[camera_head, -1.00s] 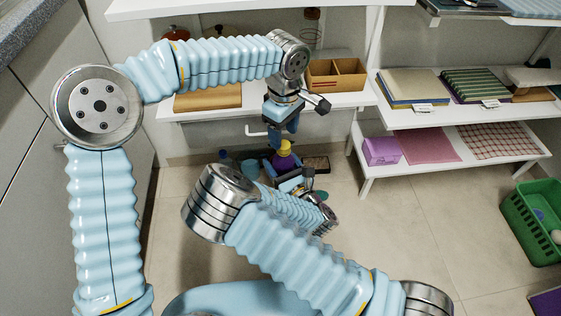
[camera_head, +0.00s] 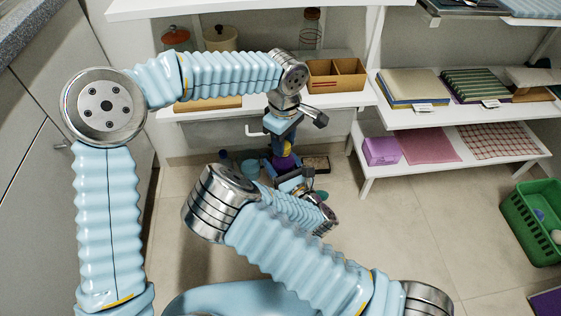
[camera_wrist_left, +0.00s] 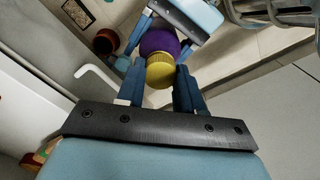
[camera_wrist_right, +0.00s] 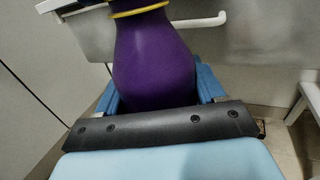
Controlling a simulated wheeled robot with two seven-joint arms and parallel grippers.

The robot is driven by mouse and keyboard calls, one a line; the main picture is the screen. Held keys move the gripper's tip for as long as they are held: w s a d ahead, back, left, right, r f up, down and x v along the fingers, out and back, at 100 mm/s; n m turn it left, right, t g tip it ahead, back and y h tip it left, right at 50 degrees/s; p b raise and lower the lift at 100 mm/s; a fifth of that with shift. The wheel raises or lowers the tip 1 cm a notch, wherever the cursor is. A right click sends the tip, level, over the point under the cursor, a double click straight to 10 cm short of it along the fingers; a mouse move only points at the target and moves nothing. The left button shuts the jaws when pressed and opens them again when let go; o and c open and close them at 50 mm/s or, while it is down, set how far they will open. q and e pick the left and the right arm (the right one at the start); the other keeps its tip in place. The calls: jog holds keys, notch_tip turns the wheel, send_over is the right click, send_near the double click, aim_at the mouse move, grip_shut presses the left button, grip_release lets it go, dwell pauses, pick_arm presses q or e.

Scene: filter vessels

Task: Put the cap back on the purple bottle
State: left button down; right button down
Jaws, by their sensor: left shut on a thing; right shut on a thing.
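The purple bottle (camera_head: 284,163) is upright, low in front of the shelves. It fills the middle of the right wrist view (camera_wrist_right: 152,62), where my right gripper (camera_wrist_right: 155,95) is shut around its body. The yellow cap (camera_wrist_left: 160,72) is between the fingers of my left gripper (camera_wrist_left: 160,78), which is shut on it from above. In the left wrist view the cap lines up over the bottle top (camera_wrist_left: 158,42). In the right wrist view a yellow ring (camera_wrist_right: 140,10) shows at the bottle's neck. Whether the cap is fully seated cannot be told.
A white shelf (camera_head: 215,113) stands behind my left arm, with a wooden divided box (camera_head: 336,75) and jars. Shelves with books and a purple box (camera_head: 381,151) are at the right. A green basket (camera_head: 535,220) stands on open floor at far right.

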pick_arm(q)
jog(key=m, duration=1)
jog(key=shift+m, duration=0.3)
jog(key=m, duration=0.5)
jog(key=shift+m, duration=0.3)
jog(key=m, duration=0.5)
jog(key=shift+m, duration=0.4)
jog(key=m, duration=0.6)
jog(key=shift+f, duration=0.1)
jog(key=m, duration=0.5)
jog(key=shift+m, duration=0.4)
jog(key=m, duration=0.5)
jog(key=shift+m, duration=0.4)
jog(key=m, duration=0.4)
jog(key=c, duration=0.7)
grip_release()
jog(key=shift+c, duration=0.2)
